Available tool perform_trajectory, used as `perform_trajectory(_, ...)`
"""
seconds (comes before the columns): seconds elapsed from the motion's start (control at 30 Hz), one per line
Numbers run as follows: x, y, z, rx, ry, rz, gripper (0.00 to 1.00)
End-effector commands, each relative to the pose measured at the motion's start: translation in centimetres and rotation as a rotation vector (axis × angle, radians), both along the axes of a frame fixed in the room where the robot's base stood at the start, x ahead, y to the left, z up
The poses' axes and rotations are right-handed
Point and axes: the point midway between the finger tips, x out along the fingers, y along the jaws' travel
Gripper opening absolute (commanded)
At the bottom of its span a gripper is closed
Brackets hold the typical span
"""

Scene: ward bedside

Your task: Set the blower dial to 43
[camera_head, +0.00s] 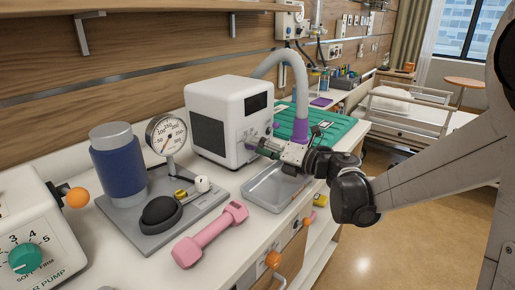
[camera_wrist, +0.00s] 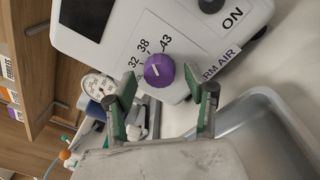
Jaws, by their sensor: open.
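The blower (camera_head: 218,122) is a white box with a dark screen on the counter. Its purple dial (camera_wrist: 159,70) shows in the wrist view, with the marks 32, 38 and 43 printed around it. A small white mark is on the dial's face; which number it points to is hard to tell. My gripper (camera_wrist: 168,92) is open, its two green-padded fingers spread on either side of the dial's near edge, with no clear contact. In the head view my gripper (camera_head: 266,148) is at the blower's front and the dial is mostly hidden.
A metal tray (camera_head: 272,201) lies below my gripper. A pink dumbbell (camera_head: 211,234), a pressure gauge (camera_head: 166,135) and a blue cylinder (camera_head: 118,168) stand to the left. A grey hose (camera_head: 295,70) rises behind the blower to a purple end. A green mat (camera_head: 345,130) lies to the right.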

Motion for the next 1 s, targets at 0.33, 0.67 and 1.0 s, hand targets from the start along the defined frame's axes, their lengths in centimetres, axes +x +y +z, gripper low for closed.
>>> perform_trajectory(0.33, 0.28, 0.33, 0.02, 0.0, 0.0, -0.001, 0.49)
perform_trajectory(0.67, 0.26, 0.32, 0.01, 0.0, 0.0, -0.001, 0.08)
perform_trajectory(1.0, 0.24, 0.33, -0.01, 0.032, 0.04, -0.001, 0.04)
